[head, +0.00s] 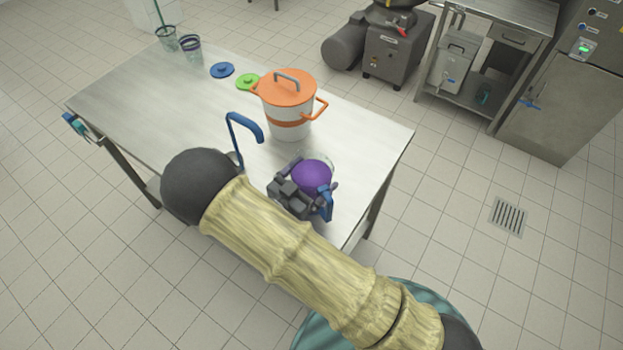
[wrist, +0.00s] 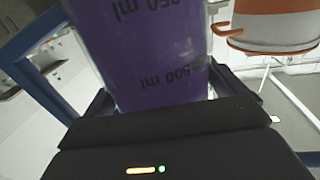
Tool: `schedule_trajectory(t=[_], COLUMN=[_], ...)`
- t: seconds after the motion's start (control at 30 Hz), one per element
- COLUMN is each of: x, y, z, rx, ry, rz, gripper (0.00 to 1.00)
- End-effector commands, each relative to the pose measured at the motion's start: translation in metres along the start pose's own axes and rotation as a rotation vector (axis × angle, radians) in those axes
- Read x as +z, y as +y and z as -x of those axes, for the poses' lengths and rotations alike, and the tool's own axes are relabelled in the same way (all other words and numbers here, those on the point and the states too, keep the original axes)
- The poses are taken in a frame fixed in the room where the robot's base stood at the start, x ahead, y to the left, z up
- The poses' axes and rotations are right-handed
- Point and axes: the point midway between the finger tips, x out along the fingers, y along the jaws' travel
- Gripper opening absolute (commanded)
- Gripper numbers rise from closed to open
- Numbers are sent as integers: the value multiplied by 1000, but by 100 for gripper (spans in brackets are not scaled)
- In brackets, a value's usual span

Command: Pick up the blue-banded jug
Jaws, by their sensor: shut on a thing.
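The jug (head: 313,175) shows in the head view near the table's near right edge, with purple contents and a blue handle part (head: 326,205) beside it. My gripper (head: 300,187) is at its near side and shut on it. In the wrist view the clear jug wall (wrist: 150,55) with purple behind it and dark ml markings fills the middle, between my jaws (wrist: 160,108). A blue bar (wrist: 35,75) runs along the left there. Its band is not clearly visible. I cannot tell whether its base touches the table.
A white pot (head: 290,122) with an orange lid and band stands close behind the jug. A blue bent handle (head: 243,130) rises left of it. Blue (head: 222,70) and green (head: 247,82) lids and two clear containers (head: 190,50) are farther left on the steel table (head: 135,95).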

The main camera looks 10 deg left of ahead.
Motion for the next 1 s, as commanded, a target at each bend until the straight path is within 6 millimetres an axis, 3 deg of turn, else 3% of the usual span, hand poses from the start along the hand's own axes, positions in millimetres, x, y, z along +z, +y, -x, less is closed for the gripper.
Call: schedule_trajectory(t=[0.6,1.0], x=[-79,-97], y=[0,0], z=[0,0], rx=[2,1], ry=[4,5], rz=[-6,-2], gripper=[31,31])
